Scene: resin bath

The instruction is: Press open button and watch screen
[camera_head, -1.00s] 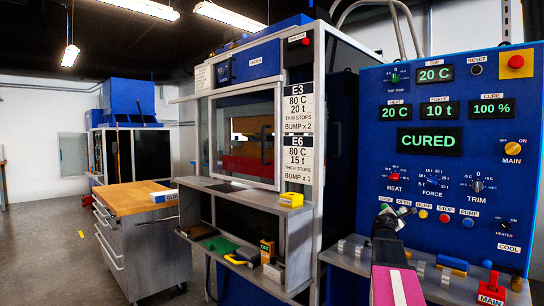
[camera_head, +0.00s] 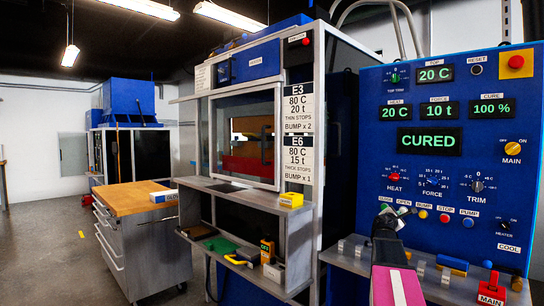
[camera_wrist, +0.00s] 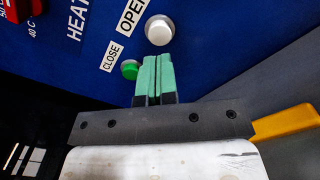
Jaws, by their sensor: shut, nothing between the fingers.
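The round white button (camera_wrist: 159,30) under the OPEN label is on the blue control panel (camera_head: 380,120), at the top of the wrist view. The green button (camera_wrist: 130,69) by the CLOSE label sits to its lower left. My gripper (camera_wrist: 154,59) is shut and empty, its green fingertips just below the white button; I cannot tell whether they touch it. In the head view my gripper (camera_head: 387,218) is at the left end of the button row and hides part of it. The large screen (camera_head: 430,141) reads CURED in green.
Smaller displays (camera_head: 436,74) show 20 C, 20 C, 10 t and 100 %. BUMP, STOP and PUMP buttons (camera_head: 445,218) continue to the right. A red MAIN lever (camera_head: 491,288) stands on the ledge below. The press (camera_head: 245,138) is left of the panel, beside a wood-topped cart (camera_head: 130,197).

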